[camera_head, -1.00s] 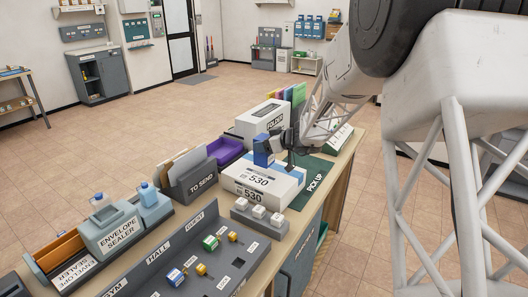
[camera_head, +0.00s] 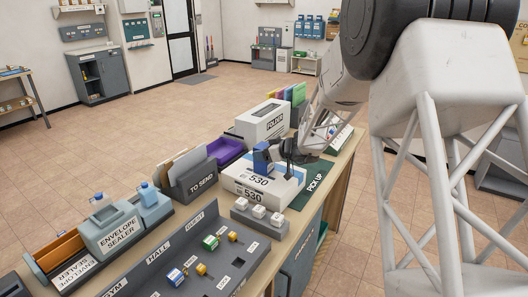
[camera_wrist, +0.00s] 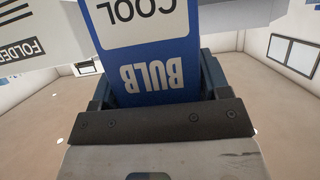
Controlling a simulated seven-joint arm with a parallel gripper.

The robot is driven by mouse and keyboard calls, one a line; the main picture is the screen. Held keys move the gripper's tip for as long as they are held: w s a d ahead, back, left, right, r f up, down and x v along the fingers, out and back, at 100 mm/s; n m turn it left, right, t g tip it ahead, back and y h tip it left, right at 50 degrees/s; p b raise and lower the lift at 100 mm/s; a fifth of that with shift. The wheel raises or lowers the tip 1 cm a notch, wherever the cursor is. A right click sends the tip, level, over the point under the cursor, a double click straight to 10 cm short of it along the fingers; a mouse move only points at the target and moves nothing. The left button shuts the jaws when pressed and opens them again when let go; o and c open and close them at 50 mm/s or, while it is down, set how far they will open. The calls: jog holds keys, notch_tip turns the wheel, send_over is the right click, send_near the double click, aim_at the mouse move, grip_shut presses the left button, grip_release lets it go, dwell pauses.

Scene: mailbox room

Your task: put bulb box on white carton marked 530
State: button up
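The bulb box (camera_head: 262,158) is blue and upright in the head view, over the top of the white carton marked 530 (camera_head: 243,188). Its lower end is at or very close to the carton top; I cannot tell if they touch. My gripper (camera_head: 276,152) reaches in from the right and is shut on the box. In the wrist view the box (camera_wrist: 150,75), printed "BULB" and "COOL", sits between the two dark fingers (camera_wrist: 156,95). The carton has a blue stripe on top and lies partly on the green pick-up mat (camera_head: 316,183).
A white folder box (camera_head: 262,123) stands behind the carton. A grey "TO SEND" holder (camera_head: 195,182) and purple tray (camera_head: 226,150) are to its left. A grey block with white knobs (camera_head: 258,213) stands in front. The mat's right part is clear.

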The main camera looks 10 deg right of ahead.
jog(key=o, duration=0.3)
jog(key=shift+r, duration=0.15)
jog(key=v, duration=1.2)
dwell(0.8)
